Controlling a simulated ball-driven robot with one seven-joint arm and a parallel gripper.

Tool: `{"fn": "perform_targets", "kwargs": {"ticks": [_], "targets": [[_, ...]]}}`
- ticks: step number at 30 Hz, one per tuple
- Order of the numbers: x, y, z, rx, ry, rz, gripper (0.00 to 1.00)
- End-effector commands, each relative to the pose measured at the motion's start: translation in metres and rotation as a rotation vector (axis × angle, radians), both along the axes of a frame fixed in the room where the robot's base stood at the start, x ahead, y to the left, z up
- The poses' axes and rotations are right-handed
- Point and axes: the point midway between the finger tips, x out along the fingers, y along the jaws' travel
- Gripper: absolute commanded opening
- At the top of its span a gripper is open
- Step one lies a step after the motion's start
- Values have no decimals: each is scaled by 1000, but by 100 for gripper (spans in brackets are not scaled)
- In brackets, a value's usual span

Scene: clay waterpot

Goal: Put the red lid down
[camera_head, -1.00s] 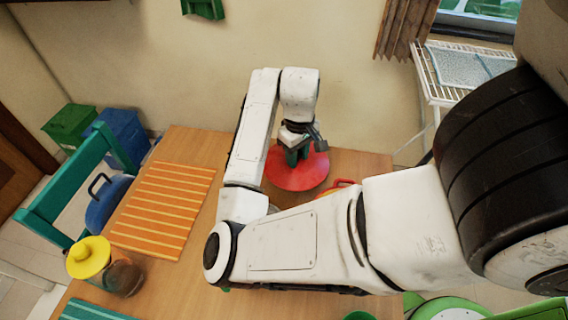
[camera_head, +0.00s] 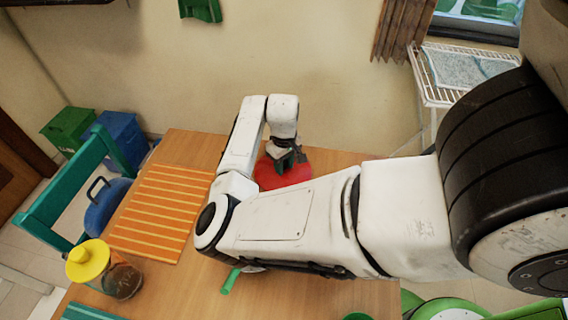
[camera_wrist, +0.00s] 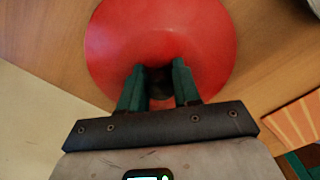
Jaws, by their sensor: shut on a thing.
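The round red lid (camera_head: 268,176) is at the far part of the wooden table in the head view, partly covered by my arm. In the wrist view the red lid (camera_wrist: 160,35) fills the upper middle. My gripper (camera_wrist: 160,82) has its two green fingers closed around the dark knob at the lid's centre. In the head view my gripper (camera_head: 284,166) is above the lid's middle. The lid looks close to the table top; I cannot tell whether its rim touches the wood.
An orange striped mat (camera_head: 160,212) lies left on the wooden table (camera_head: 190,150). A glass jar with a yellow lid (camera_head: 88,260) stands at the front left. A green handle-like piece (camera_head: 230,281) sticks out below my arm. Bare wood surrounds the lid.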

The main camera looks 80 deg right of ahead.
Motion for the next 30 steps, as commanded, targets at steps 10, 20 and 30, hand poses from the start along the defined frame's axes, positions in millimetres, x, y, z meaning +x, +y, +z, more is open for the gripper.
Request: {"fn": "perform_targets", "kwargs": {"ticks": [10,20,30], "targets": [[0,0,-2,0,0,0,42],[0,0,-2,0,0,0,56],[0,0,31,-3,-1,-1,56]]}}
